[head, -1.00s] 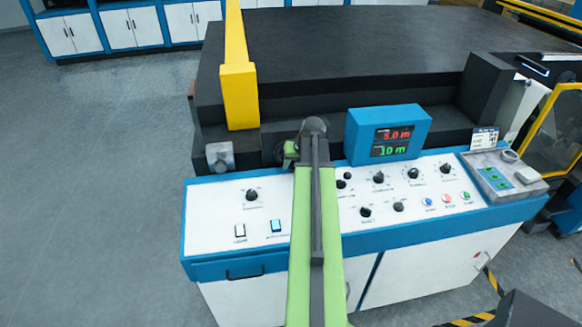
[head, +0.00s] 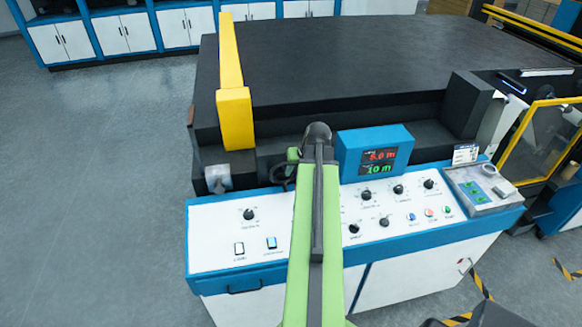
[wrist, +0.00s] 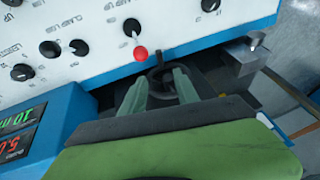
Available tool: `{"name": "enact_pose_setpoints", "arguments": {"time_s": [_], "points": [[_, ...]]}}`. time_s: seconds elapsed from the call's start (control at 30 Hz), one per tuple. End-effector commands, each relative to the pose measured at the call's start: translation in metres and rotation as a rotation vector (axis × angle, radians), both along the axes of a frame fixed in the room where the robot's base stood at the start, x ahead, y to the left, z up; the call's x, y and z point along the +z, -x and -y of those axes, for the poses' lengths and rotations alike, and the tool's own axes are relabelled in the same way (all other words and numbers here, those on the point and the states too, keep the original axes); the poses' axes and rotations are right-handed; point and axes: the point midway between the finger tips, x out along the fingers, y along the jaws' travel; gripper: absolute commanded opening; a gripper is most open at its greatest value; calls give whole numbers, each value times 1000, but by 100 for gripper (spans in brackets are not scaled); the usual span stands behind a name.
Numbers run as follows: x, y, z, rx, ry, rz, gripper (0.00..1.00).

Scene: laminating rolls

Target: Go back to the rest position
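My green arm reaches up the middle of the head view, over the white and blue control panel (head: 215,235). My gripper's end is mostly hidden there behind the arm; a green part and a dark part show at its left. In the wrist view my gripper (wrist: 160,78) shows two grey-green fingers standing apart. A dark round part with a short post shows between or behind them; I cannot tell whether they touch it. The panel with its black knobs also shows in the wrist view (wrist: 90,25), with a red-tipped lever (wrist: 140,53) just beyond the fingers.
A blue display box (head: 375,150) stands at the panel's back edge. Behind it is the large black machine bed (head: 350,55) with a yellow bar (head: 235,115). A yellow-framed guard (head: 540,145) stands at the right. Grey floor (head: 90,200) is open at the left.

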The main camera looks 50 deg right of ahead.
Motion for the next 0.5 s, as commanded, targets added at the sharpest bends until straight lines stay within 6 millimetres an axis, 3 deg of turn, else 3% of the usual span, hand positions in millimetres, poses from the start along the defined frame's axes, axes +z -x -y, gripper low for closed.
{"name": "enact_pose_setpoints", "arguments": {"time_s": [0.03,0.13,0.5], "points": [[21,6,-2,-1,0,0,37],[33,13,-3,-2,0,0,37],[33,16,-3,-1,0,-1,37]]}}
